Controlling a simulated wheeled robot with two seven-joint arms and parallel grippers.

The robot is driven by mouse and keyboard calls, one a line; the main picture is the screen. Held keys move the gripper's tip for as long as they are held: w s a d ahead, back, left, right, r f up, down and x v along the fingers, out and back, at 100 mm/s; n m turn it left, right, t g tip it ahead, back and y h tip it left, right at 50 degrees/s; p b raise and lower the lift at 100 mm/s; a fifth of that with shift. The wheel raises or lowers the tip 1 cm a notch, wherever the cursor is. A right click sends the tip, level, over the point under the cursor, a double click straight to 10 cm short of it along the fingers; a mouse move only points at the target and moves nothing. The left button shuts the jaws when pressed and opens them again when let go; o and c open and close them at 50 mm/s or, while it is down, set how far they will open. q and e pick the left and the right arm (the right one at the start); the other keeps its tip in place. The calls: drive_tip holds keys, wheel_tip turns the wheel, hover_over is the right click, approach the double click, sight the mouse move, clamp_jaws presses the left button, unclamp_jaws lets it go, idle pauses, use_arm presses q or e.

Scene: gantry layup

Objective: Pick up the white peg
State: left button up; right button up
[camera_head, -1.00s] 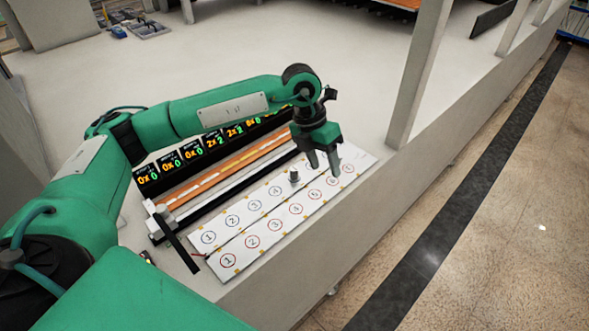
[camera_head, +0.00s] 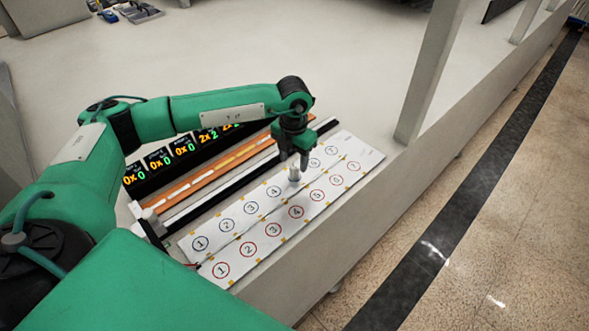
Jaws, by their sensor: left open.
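The white peg (camera_head: 294,174) stands upright on the white numbered board (camera_head: 325,210), in the row nearer the displays, just beyond the circle marked 4. My left gripper (camera_head: 294,163) points down right at the peg's top, with its fingers open. The fingers overlap the peg's upper part in this view, so I cannot tell whether they are around it or touching it. My right gripper is not in view.
A row of black displays (camera_head: 160,160) with coloured digits stands behind the board, with an orange strip (camera_head: 195,180) in front of it. A pale post (camera_head: 425,85) rises to the right. The table (camera_head: 240,50) behind is mostly clear.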

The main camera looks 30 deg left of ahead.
sight(294, 166)
use_arm(q)
drive_tip(key=f+p, duration=0.1)
drive_tip(key=f, duration=0.1)
drive_tip(key=w+f+p, duration=0.1)
drive_tip(key=f, duration=0.1)
drive_tip(key=shift+a, duration=0.1)
drive_tip(key=shift+s+f+p, duration=0.1)
drive_tip(key=shift+f+p, duration=0.25)
drive_tip(key=shift+f, duration=0.25)
drive_tip(key=c, duration=1)
clamp_jaws()
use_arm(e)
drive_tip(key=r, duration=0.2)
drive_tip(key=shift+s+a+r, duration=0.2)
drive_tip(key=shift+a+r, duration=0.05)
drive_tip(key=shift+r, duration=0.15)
use_arm(q)
drive_tip(key=shift+r, duration=0.1)
